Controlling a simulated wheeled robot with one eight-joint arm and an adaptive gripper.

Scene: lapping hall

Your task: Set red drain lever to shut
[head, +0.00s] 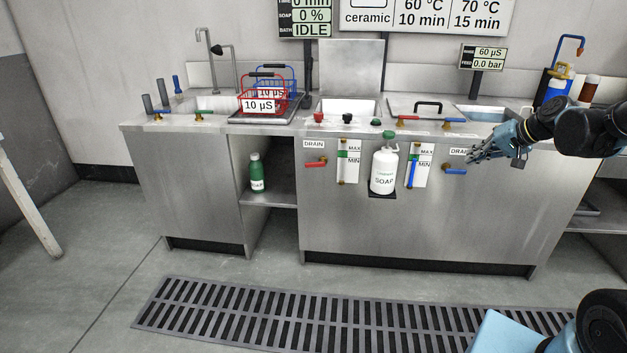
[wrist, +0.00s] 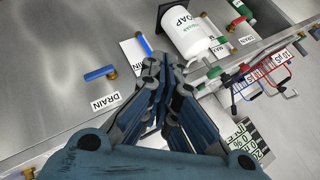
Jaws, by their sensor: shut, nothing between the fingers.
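The red drain lever (head: 315,163) sits on the steel front panel under the left DRAIN label, left of the first level gauge. Its handle points left from a brass fitting and lies roughly level. In the wrist view the red lever (wrist: 240,21) shows small near the top, beyond the soap jug. My gripper (head: 472,158) is at the right end of the panel, close to the blue drain lever (head: 456,171) and well to the right of the red one. In the wrist view my gripper (wrist: 166,66) has its fingers together and holds nothing.
A white soap jug (head: 383,171) projects from the panel between two level gauges, between my gripper and the red lever. Another red-handled valve (head: 408,118) is on the counter top. A floor grate (head: 340,315) runs in front. The space before the red lever looks clear.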

